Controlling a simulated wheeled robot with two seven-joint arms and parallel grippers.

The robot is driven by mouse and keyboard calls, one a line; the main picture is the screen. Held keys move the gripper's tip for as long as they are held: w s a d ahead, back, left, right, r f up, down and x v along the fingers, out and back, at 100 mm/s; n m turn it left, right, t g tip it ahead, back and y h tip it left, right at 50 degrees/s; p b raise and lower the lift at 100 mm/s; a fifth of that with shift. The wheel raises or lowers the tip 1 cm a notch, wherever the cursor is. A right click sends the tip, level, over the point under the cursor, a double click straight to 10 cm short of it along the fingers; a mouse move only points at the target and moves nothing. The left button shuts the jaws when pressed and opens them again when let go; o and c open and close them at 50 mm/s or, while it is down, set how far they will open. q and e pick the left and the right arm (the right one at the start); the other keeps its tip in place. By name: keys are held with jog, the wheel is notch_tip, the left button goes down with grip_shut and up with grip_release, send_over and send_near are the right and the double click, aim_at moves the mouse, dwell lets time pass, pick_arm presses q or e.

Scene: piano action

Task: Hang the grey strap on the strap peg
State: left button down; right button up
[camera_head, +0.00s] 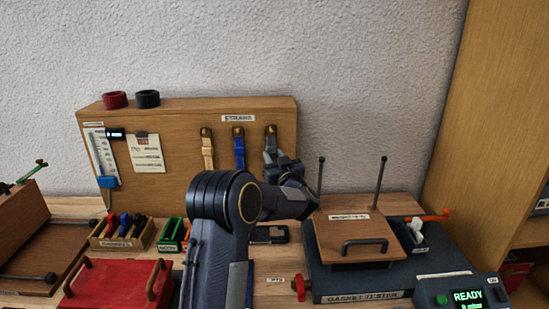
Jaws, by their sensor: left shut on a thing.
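The wooden board (187,185) against the wall carries three brass pegs under a label that seems to read "STRAPS". A beige strap (208,153) hangs on the left peg and a blue strap (239,151) on the middle one. The strap peg (270,130) at the right has the grey strap (270,143) right at it, just below its tip. I cannot tell whether the strap's loop is around the peg. My left gripper (272,157) is shut on the grey strap, and its fingers hide the strap's lower part. My right gripper is out of view.
A gasket tester (365,298) with two upright rods stands right of my arm. A caliper (104,160) and a paper note hang on the board.

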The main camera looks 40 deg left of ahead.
pick_arm(q)
jog(key=c, duration=1)
grip_release()
jog(key=shift+o, duration=0.2)
jog(key=shift+d, duration=0.1)
